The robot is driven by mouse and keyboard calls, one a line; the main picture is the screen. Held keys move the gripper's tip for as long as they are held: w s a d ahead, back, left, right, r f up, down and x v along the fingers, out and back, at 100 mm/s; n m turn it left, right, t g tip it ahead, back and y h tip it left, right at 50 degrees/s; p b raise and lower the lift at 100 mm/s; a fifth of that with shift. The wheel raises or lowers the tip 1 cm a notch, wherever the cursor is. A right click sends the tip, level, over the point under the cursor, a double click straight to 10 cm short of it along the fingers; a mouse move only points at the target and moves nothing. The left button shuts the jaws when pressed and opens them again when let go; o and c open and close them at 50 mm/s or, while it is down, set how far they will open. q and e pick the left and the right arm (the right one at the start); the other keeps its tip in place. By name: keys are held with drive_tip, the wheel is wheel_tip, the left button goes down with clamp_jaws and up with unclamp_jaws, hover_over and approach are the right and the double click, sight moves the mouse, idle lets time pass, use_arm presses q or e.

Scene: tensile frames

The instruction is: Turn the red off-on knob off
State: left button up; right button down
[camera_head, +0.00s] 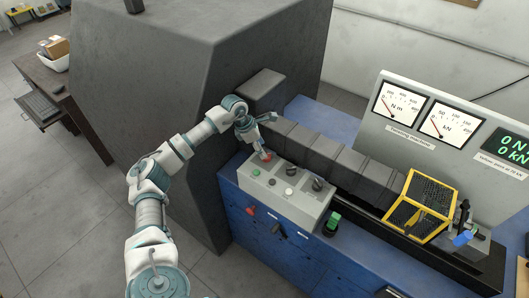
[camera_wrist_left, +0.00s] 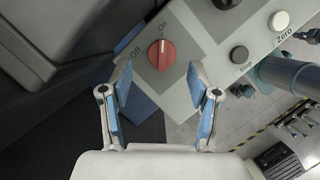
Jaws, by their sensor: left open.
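The red off-on knob (camera_wrist_left: 162,54) is on a light grey control panel (camera_wrist_left: 205,105), with the labels "Off" and "On" beside it. Its white pointer line points up toward "On" in the wrist view. In the head view the knob (camera_head: 267,156) sits at the panel's upper left, partly covered by the gripper. My left gripper (camera_head: 263,146) is open and empty just above the knob. In the left wrist view its blue-padded fingers (camera_wrist_left: 160,75) are spread to either side and slightly below the knob, apart from it. My right gripper is not in view.
Black and white buttons and black knobs (camera_head: 318,184) share the panel. A red-tipped lever (camera_head: 250,210) and a green knob (camera_head: 333,222) are on the blue bench (camera_head: 300,262). A dark grey block (camera_head: 165,80) stands left of it. A yellow cage (camera_head: 421,205) is at right.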

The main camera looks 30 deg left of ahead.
use_arm(q)
drive_tip(key=x, duration=0.2)
drive_tip(key=shift+w+d+f, duration=0.1)
drive_tip(key=shift+d+f, duration=0.1)
drive_tip(key=shift+f, duration=0.15)
drive_tip(key=shift+w+d+f, duration=0.1)
drive_tip(key=shift+d+f, duration=0.05)
drive_tip(key=shift+f, duration=0.3)
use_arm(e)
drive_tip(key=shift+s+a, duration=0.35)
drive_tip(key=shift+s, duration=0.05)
use_arm(q)
drive_tip(key=c, duration=1.1)
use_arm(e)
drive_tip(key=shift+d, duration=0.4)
